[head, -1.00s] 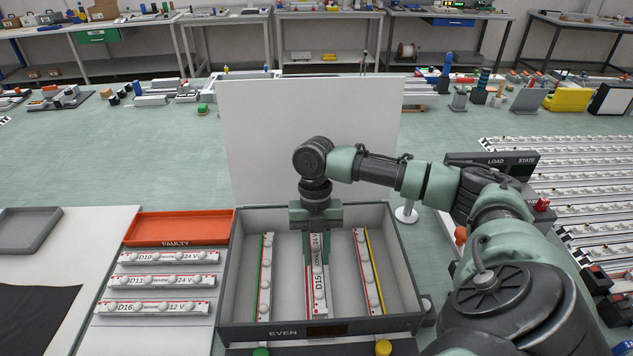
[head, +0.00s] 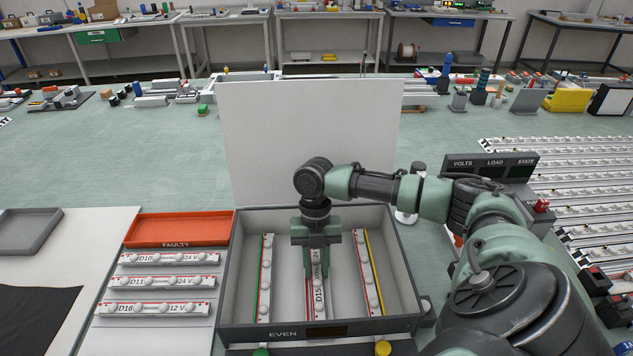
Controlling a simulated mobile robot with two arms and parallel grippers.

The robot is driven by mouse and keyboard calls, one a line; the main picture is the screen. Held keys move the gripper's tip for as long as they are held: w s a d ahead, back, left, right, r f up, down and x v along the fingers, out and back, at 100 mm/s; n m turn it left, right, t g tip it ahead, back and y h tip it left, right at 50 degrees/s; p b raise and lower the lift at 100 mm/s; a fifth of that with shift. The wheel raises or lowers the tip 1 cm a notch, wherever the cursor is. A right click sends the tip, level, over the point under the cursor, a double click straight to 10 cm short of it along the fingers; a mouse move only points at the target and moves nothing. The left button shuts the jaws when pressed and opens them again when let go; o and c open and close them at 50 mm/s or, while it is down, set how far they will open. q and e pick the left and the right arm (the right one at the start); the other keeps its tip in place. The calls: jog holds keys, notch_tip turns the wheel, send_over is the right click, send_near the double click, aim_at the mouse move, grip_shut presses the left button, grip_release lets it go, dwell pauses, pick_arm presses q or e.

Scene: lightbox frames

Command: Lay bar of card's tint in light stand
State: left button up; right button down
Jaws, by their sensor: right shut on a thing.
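My right gripper (head: 318,272) is shut on the white bar D15 (head: 317,300), near its far end. The bar points front to back in the middle of the grey open box marked EVEN (head: 412,290); whether it touches the floor I cannot tell. To its left lies a white bar (head: 266,275) with a green strip along its left side. To its right lies another white bar (head: 367,272) with a yellow strip along its right side. Bars D10 (head: 170,258), D11 (head: 161,281) and D16 (head: 158,308) lie left of the box. My left gripper is not in view. I cannot make out a card.
An orange FAULTY tray (head: 180,229) stands beyond the loose bars. A white panel (head: 300,130) rises behind the box. A dark VOLTS, LOAD, STATE display (head: 490,165) stands at right. A green button (head: 261,351) and a yellow button (head: 383,348) sit in front.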

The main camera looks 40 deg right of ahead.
jog(key=c, duration=1.1)
grip_release()
jog(key=shift+c, duration=0.2)
jog(key=shift+r, duration=0.1)
jog(key=shift+r, duration=0.25)
jog(key=b+v, duration=0.2)
jog(key=v, duration=1)
jog(key=shift+r, duration=0.3)
